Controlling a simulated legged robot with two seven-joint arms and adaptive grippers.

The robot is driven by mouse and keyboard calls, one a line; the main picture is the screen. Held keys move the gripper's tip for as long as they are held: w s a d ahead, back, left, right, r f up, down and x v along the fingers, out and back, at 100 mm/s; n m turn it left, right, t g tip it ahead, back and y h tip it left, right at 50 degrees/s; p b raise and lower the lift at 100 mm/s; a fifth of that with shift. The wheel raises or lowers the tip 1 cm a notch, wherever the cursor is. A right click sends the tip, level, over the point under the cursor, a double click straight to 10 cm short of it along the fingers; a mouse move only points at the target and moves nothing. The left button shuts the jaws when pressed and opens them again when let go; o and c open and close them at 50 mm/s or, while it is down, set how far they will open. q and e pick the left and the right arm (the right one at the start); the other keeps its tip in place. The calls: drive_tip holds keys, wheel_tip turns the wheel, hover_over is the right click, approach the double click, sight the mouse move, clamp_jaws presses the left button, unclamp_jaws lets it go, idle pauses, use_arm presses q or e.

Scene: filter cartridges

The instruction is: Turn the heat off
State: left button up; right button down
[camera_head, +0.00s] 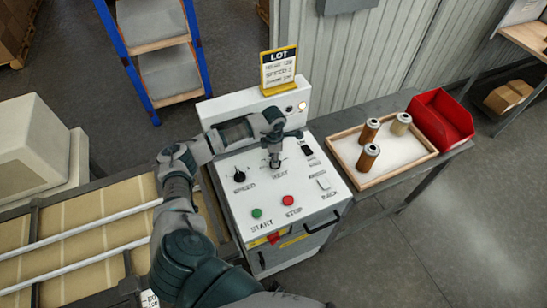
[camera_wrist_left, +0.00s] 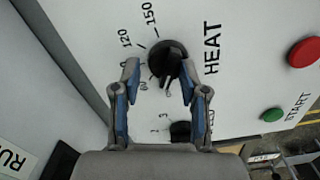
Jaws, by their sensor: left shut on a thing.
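The black heat knob (camera_wrist_left: 166,60) sits on the white control panel (camera_head: 268,211), beside the word HEAT and a printed number scale in the left wrist view. Its light pointer mark faces toward the lower part of that picture; the exact number it meets is hard to read. My left gripper (camera_head: 275,161) points down at the panel, and in the left wrist view its blue-padded fingers (camera_wrist_left: 158,76) are on both sides of the knob, shut on it. In the head view the gripper hides most of the knob. My right gripper is not in view.
The panel also has a speed knob (camera_head: 239,176), a green start button (camera_head: 257,213), a red stop button (camera_head: 288,200) and a black switch (camera_head: 307,150). A wooden tray (camera_head: 397,174) with three cartridges and a red bin (camera_head: 441,118) stand to the right.

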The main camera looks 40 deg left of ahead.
use_arm(q)
drive_tip(key=shift+s+d+f, duration=0.1)
drive_tip(key=shift+s+f, duration=0.05)
drive_tip(key=shift+s, duration=0.05)
drive_tip(key=c, duration=0.4)
drive_tip(key=shift+d, duration=0.35)
clamp_jaws()
drive_tip(key=shift+w+d, duration=0.15)
drive_tip(key=shift+d, duration=0.25)
drive_tip(key=shift+a, duration=0.2)
drive_tip(key=shift+w+r+n, duration=0.1)
drive_tip(key=shift+r+n, duration=0.1)
drive_tip(key=shift+n, duration=0.3)
drive_tip(key=o, duration=0.7)
unclamp_jaws()
drive_tip(key=shift+w, duration=0.1)
wheel_tip(320, 180, up, 12)
drive_tip(key=shift+w+f, duration=0.1)
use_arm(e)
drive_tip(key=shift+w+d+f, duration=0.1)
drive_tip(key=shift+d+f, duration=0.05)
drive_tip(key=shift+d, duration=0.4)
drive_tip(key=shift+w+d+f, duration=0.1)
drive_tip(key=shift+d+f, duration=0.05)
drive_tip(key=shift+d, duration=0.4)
